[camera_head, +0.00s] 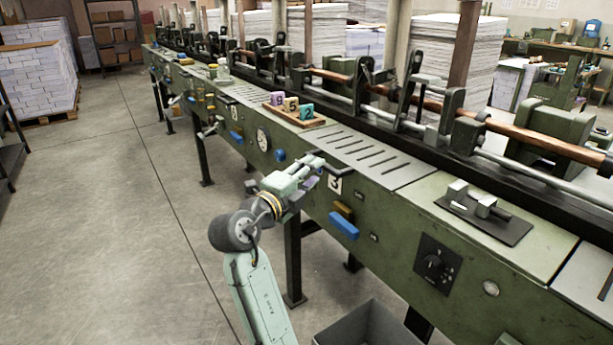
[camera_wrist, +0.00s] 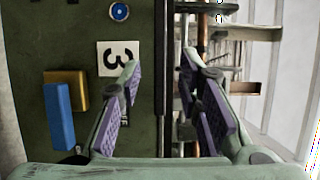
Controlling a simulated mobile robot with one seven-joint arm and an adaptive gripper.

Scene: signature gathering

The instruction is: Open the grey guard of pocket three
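The number 3 label (camera_head: 335,184) is on the green front face of the machine line. Above it lies a grey slotted panel (camera_head: 372,158), which looks like the guard of pocket three and lies flat, closed. A dark handle-like bar (camera_head: 352,172) runs along its front edge. My gripper (camera_head: 318,165) is at this front edge, just left of and above the label. In the wrist view, my gripper (camera_wrist: 160,70) has its purple-padded fingers apart, with the machine's edge between them and the 3 label (camera_wrist: 116,59) beside the left finger. Contact with the handle cannot be told.
Blue (camera_head: 344,225) and ochre (camera_head: 343,209) blocks jut from the front face below the label. A wooden tray (camera_head: 318,122) with coloured number blocks stands left of the panel. Rails and clamps (camera_head: 455,130) run behind. A grey bin (camera_head: 365,325) stands on the floor.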

